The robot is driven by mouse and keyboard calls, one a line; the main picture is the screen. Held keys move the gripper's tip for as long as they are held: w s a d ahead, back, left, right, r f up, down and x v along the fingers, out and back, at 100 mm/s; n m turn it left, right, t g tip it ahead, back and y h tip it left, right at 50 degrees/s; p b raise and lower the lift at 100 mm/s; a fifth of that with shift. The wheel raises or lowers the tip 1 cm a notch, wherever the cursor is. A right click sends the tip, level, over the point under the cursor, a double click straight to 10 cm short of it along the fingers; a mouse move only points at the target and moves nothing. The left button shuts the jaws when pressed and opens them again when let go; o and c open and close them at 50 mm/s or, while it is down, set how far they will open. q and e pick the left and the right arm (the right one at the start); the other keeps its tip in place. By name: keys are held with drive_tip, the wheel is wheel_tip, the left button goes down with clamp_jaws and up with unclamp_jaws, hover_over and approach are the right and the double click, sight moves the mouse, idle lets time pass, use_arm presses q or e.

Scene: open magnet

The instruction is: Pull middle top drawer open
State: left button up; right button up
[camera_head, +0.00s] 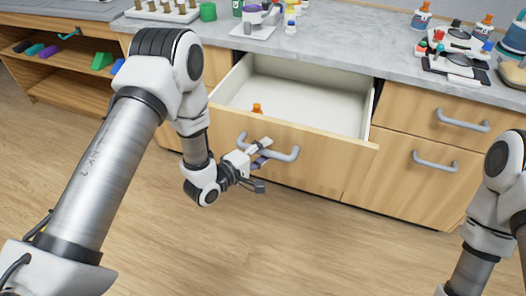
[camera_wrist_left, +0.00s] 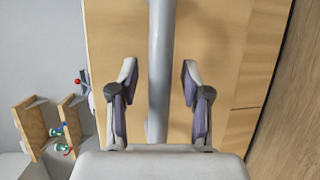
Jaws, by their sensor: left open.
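The middle top drawer (camera_head: 305,82) stands pulled out from the wooden cabinet, with its pale interior showing. Its wooden front (camera_head: 330,160) carries a grey bar handle (camera_head: 287,156). My left gripper (camera_head: 265,162) is open at the left part of this handle. In the left wrist view the grey handle bar (camera_wrist_left: 160,40) runs between the two open, purple-padded fingers of my left gripper (camera_wrist_left: 159,70), with a gap visible on each side. My right arm shows at the right edge in the head view, but its gripper is out of view.
A small orange-topped item (camera_head: 257,108) shows inside the drawer behind its front. Closed drawers with grey handles (camera_head: 462,120) are to the right. The grey countertop (camera_head: 340,40) holds bottles and equipment. An open shelf (camera_head: 60,65) is at left. The wooden floor (camera_head: 270,235) in front is clear.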

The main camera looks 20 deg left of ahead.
use_arm(q)
drive_tip(key=v, duration=1.2)
drive_tip(key=s+d+f+m+g+y+p, duration=0.35)
drive_tip(key=s+f+m+g+p, duration=0.2)
drive_tip(key=s+f+g, duration=0.4)
drive_tip(key=s+a+f+m+g+y, duration=0.1)
drive_tip(key=s+f+m, duration=0.1)
drive_tip(key=s, duration=0.2)
drive_tip(key=s+a+f+m+g+y, duration=0.1)
drive_tip(key=s+a+f+m+g, duration=0.1)
drive_tip(key=s+m, duration=0.1)
drive_tip(key=s+a+f+m+g+y+b, duration=0.1)
drive_tip(key=s+a+f+m+g, duration=0.1)
drive_tip(key=s, duration=0.4)
drive_tip(key=shift+m, duration=0.55)
